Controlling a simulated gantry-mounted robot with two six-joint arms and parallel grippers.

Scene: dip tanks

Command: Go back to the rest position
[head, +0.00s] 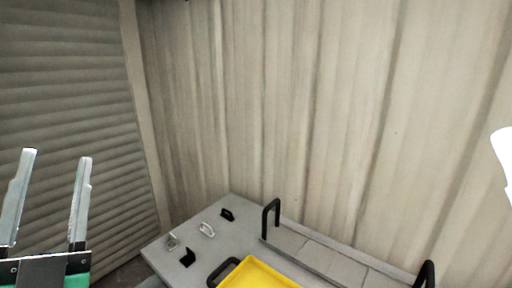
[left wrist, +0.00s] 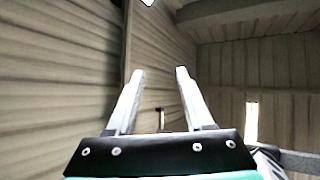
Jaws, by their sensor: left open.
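My left gripper (head: 56,170) points up at the lower left of the head view, in front of the grey slatted shutter. Its two fingers are apart with nothing between them. It also shows in the left wrist view (left wrist: 155,85), open and empty, with walls and ceiling behind it. My right gripper cannot be made out. A white shape cut off at the right edge of the head view may be part of my right arm.
A grey bench (head: 228,220) stands low in the middle. On it are a yellow tray (head: 256,274), black handles (head: 271,218) and several small black and white hooks (head: 207,230). A corrugated wall (head: 330,110) rises behind. Space around the left gripper is clear.

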